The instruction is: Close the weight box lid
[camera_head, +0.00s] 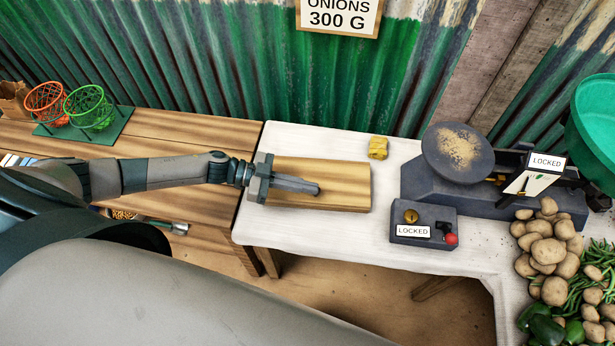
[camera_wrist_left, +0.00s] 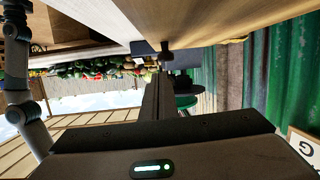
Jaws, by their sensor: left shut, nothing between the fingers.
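The wooden weight box (camera_head: 345,190) lies on the white table. Its top shows as one flat wooden face, with no open inside visible; the face looks level and closed. My left gripper (camera_head: 317,188) reaches in from the left, over the box's top, with its fingers shut and empty. I cannot tell whether the fingers touch the wood. In the left wrist view the shut fingers (camera_wrist_left: 156,98) lie close to a large wooden face (camera_wrist_left: 200,15), which seems to be the box. My right gripper is not in view.
A yellow block (camera_head: 377,147) sits behind the box. A dark scale (camera_head: 458,152) and a small control box (camera_head: 422,222) marked "LOCKED" stand to the right. Potatoes (camera_head: 548,245) and green vegetables lie at far right. Wire baskets (camera_head: 89,106) stand on the left wooden counter (camera_head: 190,135).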

